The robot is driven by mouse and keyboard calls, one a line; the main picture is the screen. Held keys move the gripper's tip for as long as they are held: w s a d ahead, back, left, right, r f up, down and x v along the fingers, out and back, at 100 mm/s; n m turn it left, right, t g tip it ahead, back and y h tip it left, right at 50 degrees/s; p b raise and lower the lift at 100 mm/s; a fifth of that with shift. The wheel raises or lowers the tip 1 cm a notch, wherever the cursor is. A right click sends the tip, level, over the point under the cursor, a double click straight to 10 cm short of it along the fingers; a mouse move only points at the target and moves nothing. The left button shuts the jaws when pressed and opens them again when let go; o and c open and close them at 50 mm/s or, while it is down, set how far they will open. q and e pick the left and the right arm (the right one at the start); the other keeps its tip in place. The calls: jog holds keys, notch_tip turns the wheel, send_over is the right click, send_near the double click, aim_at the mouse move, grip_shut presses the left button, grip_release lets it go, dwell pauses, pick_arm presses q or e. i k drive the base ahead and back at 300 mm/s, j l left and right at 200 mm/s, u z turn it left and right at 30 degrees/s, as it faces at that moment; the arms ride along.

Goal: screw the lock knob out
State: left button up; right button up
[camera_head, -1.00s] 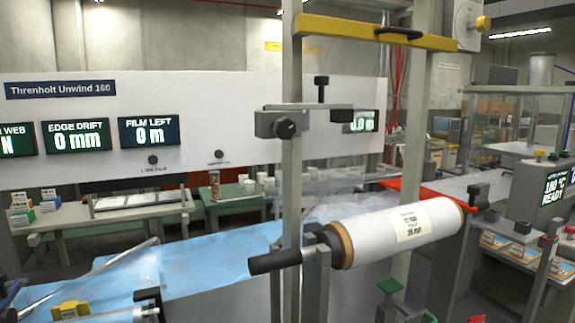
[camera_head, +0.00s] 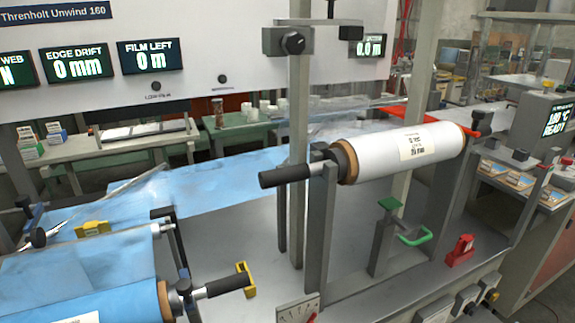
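No part is plainly marked as the lock knob. A round black knob (camera_head: 293,43) sits on a grey block on the upright post at the upper middle. A second dark knob (camera_head: 38,237) shows at the left edge beside the film. The white film roll (camera_head: 405,153) with a label lies across its stand, with a black handle (camera_head: 287,175) on its left end and a red lever (camera_head: 482,133) by its right end. A blue roll (camera_head: 95,285) at the lower left has another black handle (camera_head: 227,285). Neither of my grippers is in view.
A green clamp handle (camera_head: 414,236) and a red block (camera_head: 461,251) stand on the grey machine bed (camera_head: 230,235). Yellow blocks (camera_head: 245,279) sit near the blue roll. Uprights and the white panel (camera_head: 200,40) bound the middle.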

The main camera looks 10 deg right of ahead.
aim_at(293, 42)
jog(key=k+j, duration=0.1)
jog(key=j, duration=0.3)
jog(key=j+u, duration=0.1)
jog(key=j, duration=0.25)
jog(key=j+u, duration=0.1)
jog(key=j, duration=0.6)
